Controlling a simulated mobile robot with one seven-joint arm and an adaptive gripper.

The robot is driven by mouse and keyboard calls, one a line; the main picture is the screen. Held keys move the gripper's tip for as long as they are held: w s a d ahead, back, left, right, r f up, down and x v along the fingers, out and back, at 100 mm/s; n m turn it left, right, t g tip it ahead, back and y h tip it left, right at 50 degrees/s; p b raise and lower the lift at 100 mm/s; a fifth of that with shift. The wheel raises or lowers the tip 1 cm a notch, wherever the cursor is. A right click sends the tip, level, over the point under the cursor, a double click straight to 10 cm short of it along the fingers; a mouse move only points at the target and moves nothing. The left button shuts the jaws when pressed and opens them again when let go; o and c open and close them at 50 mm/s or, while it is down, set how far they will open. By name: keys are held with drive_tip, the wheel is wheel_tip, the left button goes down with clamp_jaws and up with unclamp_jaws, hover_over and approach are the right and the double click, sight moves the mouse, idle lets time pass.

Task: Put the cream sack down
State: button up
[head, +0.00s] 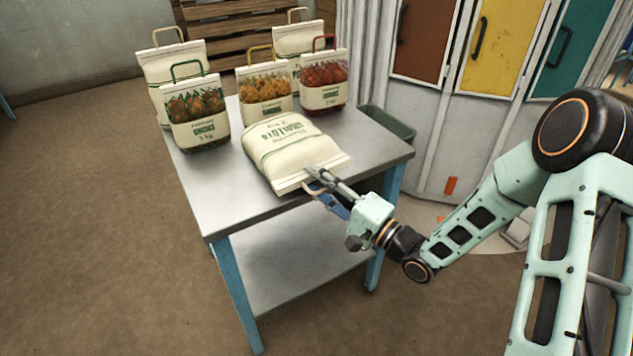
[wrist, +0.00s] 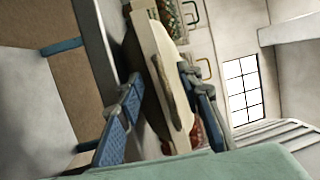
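The cream sack (head: 288,148) lies on its side on the metal table (head: 215,205), with its printed face up and its sewn end toward the table's right front edge. My gripper (head: 317,183) is at that sewn end. In the wrist view my gripper (wrist: 160,84) has its two blue-padded fingers apart, one on each side of the sack's end (wrist: 160,60). Gaps show between the pads and the cloth, so the fingers look open around it. The sack's underside is hidden.
Several upright handled bags stand at the back of the table, including a green-handled one (head: 195,115), a yellow-handled one (head: 264,88) and a red-handled one (head: 323,80). A green bin (head: 390,123) is beside the table. The table's front left is clear.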

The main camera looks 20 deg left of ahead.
drive_tip(key=shift+r, duration=0.15)
drive_tip(key=p+v, duration=0.1)
drive_tip(key=v, duration=1.1)
drive_tip(key=shift+p, duration=0.4)
